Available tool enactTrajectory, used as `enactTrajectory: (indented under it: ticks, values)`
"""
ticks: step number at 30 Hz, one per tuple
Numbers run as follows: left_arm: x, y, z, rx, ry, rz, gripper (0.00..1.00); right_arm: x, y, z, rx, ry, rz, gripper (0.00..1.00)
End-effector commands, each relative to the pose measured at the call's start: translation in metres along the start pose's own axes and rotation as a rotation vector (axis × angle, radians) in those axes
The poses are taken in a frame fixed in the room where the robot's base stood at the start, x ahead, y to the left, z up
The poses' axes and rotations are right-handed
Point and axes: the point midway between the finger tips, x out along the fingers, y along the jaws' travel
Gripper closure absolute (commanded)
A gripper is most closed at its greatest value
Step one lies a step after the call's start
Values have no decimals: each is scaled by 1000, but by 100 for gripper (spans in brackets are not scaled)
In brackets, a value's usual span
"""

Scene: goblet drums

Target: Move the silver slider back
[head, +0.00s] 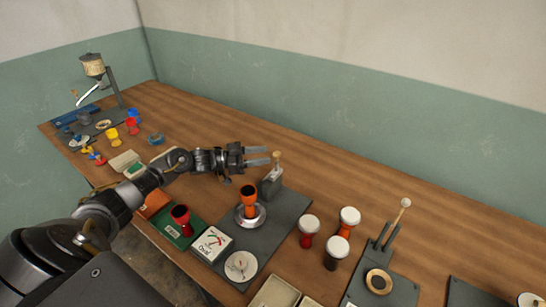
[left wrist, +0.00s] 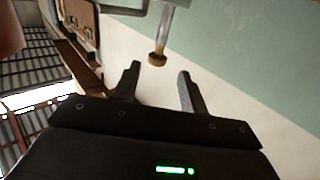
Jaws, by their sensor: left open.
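The silver slider (head: 271,181) is a grey metal block at the back of a dark base plate (head: 290,208). A short post with a wooden knob (head: 277,156) rises from it. My left gripper (head: 268,156) is open and empty, its fingers pointing right toward the knob. In the left wrist view the silver post ends in a brown knob (left wrist: 157,59), just beyond the gap between the open fingertips (left wrist: 159,72); I cannot tell whether anything touches. My right gripper is not in view.
On the same plate stand an orange-and-black goblet drum (head: 249,200) on a silver disc, a dial gauge (head: 211,243) and a round white dial (head: 241,266). White-topped drums (head: 309,228) stand to the right. The table's back strip is clear.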

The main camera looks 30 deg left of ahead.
Motion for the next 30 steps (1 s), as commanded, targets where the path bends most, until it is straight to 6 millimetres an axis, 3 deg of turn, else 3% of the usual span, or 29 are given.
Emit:
enactTrajectory:
  ticks: [3, 9, 30]
  values:
    - [-23, 0, 3, 1, -2, -1, 57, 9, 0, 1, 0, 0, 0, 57]
    - [-45, 0, 1, -1, 0, -1, 57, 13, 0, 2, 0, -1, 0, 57]
    - [-49, -1, -4, 0, 1, 0, 57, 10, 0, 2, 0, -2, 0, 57]
